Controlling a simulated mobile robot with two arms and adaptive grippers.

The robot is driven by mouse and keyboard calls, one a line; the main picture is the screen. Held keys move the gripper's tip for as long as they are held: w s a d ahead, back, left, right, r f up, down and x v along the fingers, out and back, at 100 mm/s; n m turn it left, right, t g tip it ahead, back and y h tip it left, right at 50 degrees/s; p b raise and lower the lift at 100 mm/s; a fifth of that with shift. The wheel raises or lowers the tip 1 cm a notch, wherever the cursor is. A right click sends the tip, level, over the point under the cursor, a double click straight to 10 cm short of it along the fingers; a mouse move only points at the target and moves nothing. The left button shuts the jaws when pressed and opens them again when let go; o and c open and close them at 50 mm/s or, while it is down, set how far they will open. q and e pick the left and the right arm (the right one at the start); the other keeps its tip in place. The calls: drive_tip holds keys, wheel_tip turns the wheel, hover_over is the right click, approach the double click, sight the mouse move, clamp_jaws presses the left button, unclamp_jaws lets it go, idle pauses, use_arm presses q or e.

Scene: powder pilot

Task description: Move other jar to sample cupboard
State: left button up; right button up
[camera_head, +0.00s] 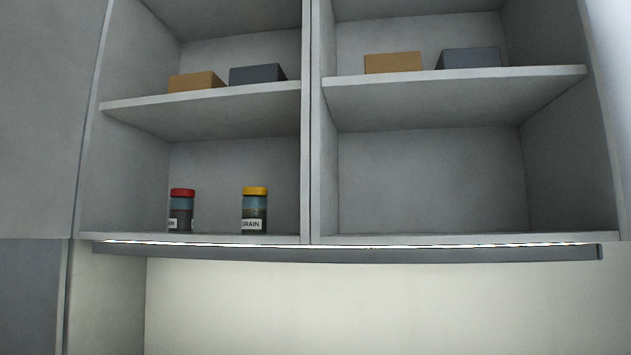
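Two jars stand upright in the lower left compartment of an open wall cupboard (311,190). The red-lidded jar (181,211) is on the left, with a white label partly readable as "IN". The yellow-lidded jar (254,211) stands to its right, apart from it, with a label ending in "RAIN". Both jars look dark in the lower part and bluish above. Which compartment is the sample cupboard cannot be told from this view. Neither of my grippers is in view.
The lower right compartment (430,180) is empty. The upper left shelf (215,110) and the upper right shelf (450,95) each hold a tan box and a dark grey box. A lit strip (350,250) runs under the cupboard. The divider between the compartments is upright.

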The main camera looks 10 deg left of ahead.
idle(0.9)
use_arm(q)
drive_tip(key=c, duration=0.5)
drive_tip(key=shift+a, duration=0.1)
